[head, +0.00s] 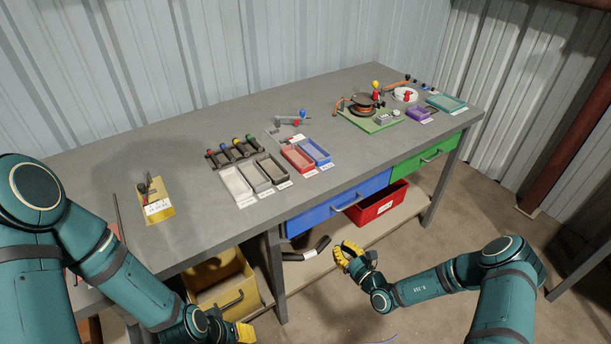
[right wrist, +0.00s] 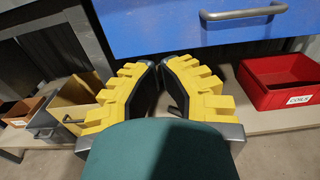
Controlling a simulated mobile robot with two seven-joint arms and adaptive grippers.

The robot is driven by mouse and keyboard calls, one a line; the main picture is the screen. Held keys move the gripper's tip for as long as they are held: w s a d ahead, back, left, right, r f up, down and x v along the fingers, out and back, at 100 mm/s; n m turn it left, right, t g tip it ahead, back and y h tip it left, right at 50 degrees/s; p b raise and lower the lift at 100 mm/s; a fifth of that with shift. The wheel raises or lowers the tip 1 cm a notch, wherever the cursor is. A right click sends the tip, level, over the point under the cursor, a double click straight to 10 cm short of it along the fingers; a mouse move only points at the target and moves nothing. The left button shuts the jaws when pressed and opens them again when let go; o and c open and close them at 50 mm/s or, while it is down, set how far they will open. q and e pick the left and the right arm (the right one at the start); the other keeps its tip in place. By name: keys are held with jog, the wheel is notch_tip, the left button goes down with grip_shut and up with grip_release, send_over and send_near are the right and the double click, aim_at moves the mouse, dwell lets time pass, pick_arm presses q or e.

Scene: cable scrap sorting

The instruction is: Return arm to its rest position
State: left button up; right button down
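My right gripper (head: 343,252) hangs in free air in front of the workbench, level with the lower shelf. Its yellow, toothed fingers show in the right wrist view (right wrist: 160,65); their dark inner pads lean toward each other with a gap between, and nothing is held. My right arm (head: 430,285) is bent and comes in from the right. My left gripper (head: 243,333) is at the bottom edge, in front of the bench and near the yellow bin; only part of its yellow fingers shows, so its opening is unclear.
The grey workbench (head: 210,125) carries small trays, tools and a cable spool (head: 362,103). Below it are a blue drawer (head: 320,212), a green drawer (head: 415,163), a red bin (head: 380,207) and a yellow bin (head: 222,280).

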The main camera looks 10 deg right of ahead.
jog(key=s+a+r+n+g+y, duration=0.1)
jog(key=s+a+n+g+y, duration=0.55)
jog(key=a, duration=0.45)
jog(key=s+a+n+g+h, duration=0.1)
jog(key=s+a+n+g, duration=0.2)
jog(key=s+n+g, duration=0.25)
jog(key=s+a+n+g+h, duration=0.1)
jog(key=s+a+n+g, duration=0.2)
jog(key=s+n+g, duration=0.3)
jog(key=s+d+r+n+t+h, duration=0.3)
jog(key=n+h, duration=0.4)
jog(key=n, duration=0.4)
jog(key=shift+s+d+n+h, duration=0.3)
jog(key=shift+s+d+h, duration=0.05)
jog(key=shift+s+d, duration=0.55)
